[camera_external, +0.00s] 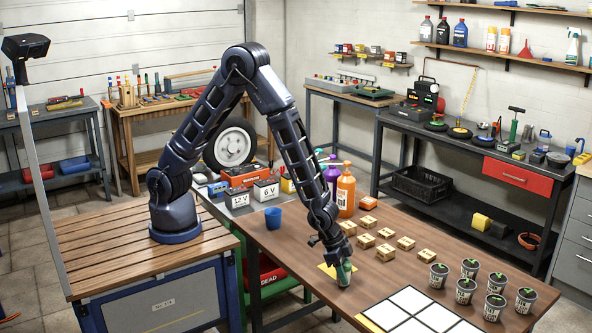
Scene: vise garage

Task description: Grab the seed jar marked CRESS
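Several small dark jars or pots with pale labels and green tops stand at the right end of the brown table, among them a front one (494,307), a left one (438,275) and a right one (525,300). Their labels are too small to read, so I cannot tell which is marked CRESS. My gripper (343,274) points down low over the table, left of these jars and beside a yellow patch (326,270). Something greenish shows at its fingertips. I cannot tell whether this is a held object or part of the gripper, nor whether the fingers are shut.
A white gridded sheet (410,301) with yellow edging lies between my gripper and the jars. Several small tan boxes (386,252) lie behind it. A blue cup (273,218), an orange bottle (346,194) and a 12 V box (238,200) stand farther left and back.

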